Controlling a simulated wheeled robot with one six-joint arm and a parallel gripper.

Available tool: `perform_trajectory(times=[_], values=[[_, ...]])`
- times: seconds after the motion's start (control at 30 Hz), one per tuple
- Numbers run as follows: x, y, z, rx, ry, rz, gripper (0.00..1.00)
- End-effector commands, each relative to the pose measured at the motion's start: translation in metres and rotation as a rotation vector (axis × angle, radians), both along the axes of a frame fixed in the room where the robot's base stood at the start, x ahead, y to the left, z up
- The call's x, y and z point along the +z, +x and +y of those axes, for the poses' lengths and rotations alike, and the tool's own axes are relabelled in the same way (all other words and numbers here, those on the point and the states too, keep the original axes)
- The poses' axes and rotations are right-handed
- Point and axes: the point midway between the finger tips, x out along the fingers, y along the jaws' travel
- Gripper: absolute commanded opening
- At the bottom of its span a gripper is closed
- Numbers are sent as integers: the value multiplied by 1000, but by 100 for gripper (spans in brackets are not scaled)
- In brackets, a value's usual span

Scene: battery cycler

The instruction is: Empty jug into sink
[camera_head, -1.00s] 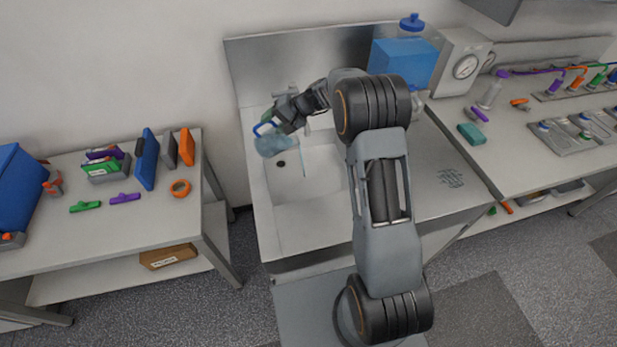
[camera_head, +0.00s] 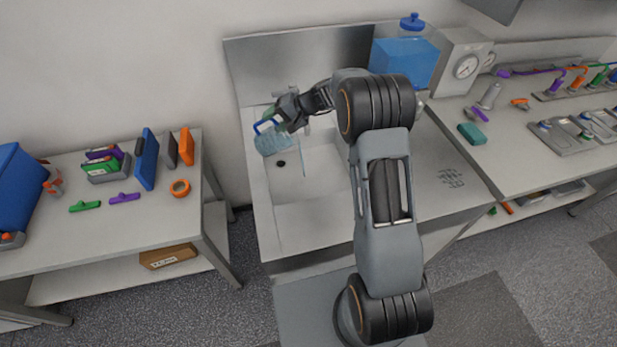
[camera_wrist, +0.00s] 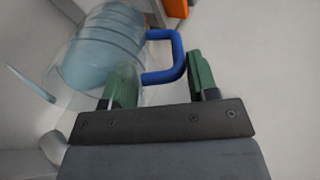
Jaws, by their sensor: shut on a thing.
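A clear jug (camera_head: 271,143) with a blue handle (camera_head: 264,124) is tilted over the left part of the sink (camera_head: 318,178). My gripper (camera_head: 279,122) is shut on the handle. In the wrist view, the green fingers of my gripper (camera_wrist: 160,80) stand on either side of the blue handle (camera_wrist: 178,55). The see-through jug (camera_wrist: 105,50) there holds pale blue liquid. A thin pale blue streak, like a stream, shows beside the jug in the wrist view and above the basin in the head view.
A faucet (camera_head: 281,91) stands behind the basin, close to my gripper. A dark drain (camera_head: 281,163) shows below the jug. A blue container (camera_head: 403,62) and a grey box with a gauge (camera_head: 460,62) stand to the right. A table with colored items (camera_head: 147,158) is at left.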

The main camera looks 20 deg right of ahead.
Motion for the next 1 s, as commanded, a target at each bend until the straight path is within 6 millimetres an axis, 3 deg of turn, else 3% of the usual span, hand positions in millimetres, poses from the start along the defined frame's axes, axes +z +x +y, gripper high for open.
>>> perform_trajectory(times=[1.0], values=[[5, -1, -6, -1, 61, -21, 0]])
